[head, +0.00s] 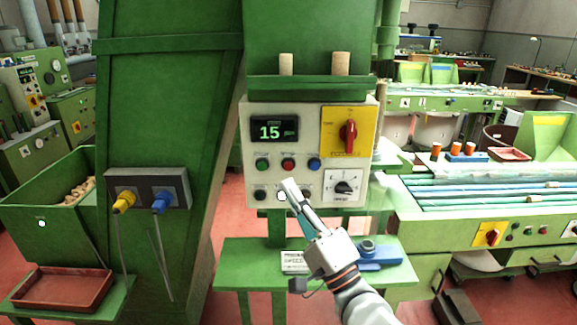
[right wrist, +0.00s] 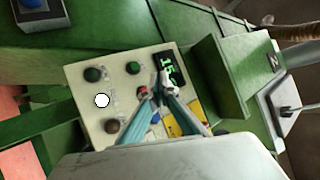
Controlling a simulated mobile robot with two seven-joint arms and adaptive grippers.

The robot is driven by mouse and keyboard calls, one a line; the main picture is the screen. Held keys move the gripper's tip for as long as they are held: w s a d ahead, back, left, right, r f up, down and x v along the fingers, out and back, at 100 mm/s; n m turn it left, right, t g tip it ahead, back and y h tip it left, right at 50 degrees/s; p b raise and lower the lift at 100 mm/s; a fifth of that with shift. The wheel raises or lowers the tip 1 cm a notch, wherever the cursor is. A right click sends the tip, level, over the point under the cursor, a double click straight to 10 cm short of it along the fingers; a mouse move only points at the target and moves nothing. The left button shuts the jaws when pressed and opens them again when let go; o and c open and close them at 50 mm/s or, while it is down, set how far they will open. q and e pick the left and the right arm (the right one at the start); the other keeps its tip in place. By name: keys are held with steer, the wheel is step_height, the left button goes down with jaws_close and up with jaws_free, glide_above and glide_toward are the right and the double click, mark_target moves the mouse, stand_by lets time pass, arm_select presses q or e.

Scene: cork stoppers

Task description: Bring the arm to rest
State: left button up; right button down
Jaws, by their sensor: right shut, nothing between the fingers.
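My right gripper (head: 291,186) is shut and empty in front of the lower part of the control panel (head: 258,225)'s beige face. Its arm comes in from the bottom right of the head view. In the right wrist view the closed fingertips (right wrist: 161,82) overlap the panel near the red button and the display; I cannot tell whether they touch it. The display (head: 275,131) reads 15. A white round button (head: 281,197) on the lower row is bright, beside the fingers. My left gripper is not in view.
Two corks (head: 286,64) (head: 341,63) stand on the green ledge (head: 310,84) above the panel. A green shelf (head: 232,250) below bears a blue device (head: 385,256). A sloping green chute (head: 165,90) with a socket box (head: 148,177) is at the left. A conveyor (head: 480,195) is at the right.

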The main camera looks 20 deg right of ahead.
stand_by(0.4)
steer(key=s+f+n+g+h, duration=0.1)
steer(key=s+f+n+g, duration=0.3)
steer(key=f, duration=0.8)
steer(key=s+f+n+g+h, duration=0.1)
steer(key=s+f+n+g, duration=0.3)
steer(key=f, duration=0.9)
steer(key=s+f+n+g+h, duration=0.1)
steer(key=s+f+n, duration=0.35)
steer(key=f, duration=0.75)
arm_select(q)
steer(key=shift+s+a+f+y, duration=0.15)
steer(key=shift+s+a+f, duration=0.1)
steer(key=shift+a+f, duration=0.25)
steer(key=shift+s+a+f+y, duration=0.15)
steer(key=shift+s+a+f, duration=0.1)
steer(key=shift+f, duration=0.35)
arm_select(e)
steer(key=s+d+f+n+g+h, duration=0.2)
steer(key=s+f, duration=0.5)
steer(key=f, duration=0.4)
steer(key=d+n+g, duration=0.1)
steer(key=d+n, duration=0.1)
steer(key=d, duration=0.1)
steer(key=shift+s+n+g, duration=0.3)
steer(key=shift+n, duration=0.05)
